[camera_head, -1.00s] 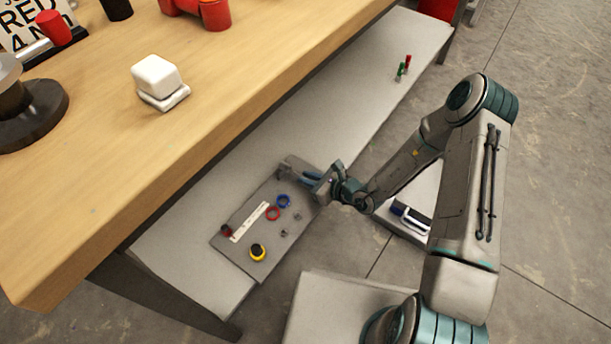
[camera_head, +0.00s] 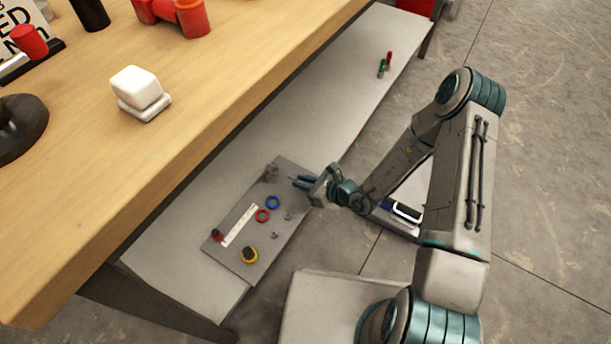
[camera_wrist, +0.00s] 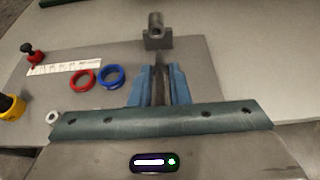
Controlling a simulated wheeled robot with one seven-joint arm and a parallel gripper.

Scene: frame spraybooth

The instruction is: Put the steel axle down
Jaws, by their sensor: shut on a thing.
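My gripper (camera_wrist: 159,72) has blue fingers and is closed on the steel axle (camera_wrist: 159,86), a narrow dark grey piece that shows between them. The fingers and wrist bar hide much of the axle. In the head view my gripper (camera_head: 302,183) is over the right edge of the grey board, and the axle cannot be made out. A grey block with a round hole (camera_wrist: 155,38) stands on the board just beyond the fingertips, apart from them. It also shows in the head view (camera_head: 270,172).
The grey board (camera_head: 228,252) lies on a low shelf (camera_head: 330,105) under a wooden bench (camera_head: 215,85). It bears a blue ring (camera_head: 273,202), a red ring (camera_head: 262,215), a yellow-black part (camera_head: 249,255), a white strip (camera_head: 239,225) and a red-black knob (camera_head: 217,235).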

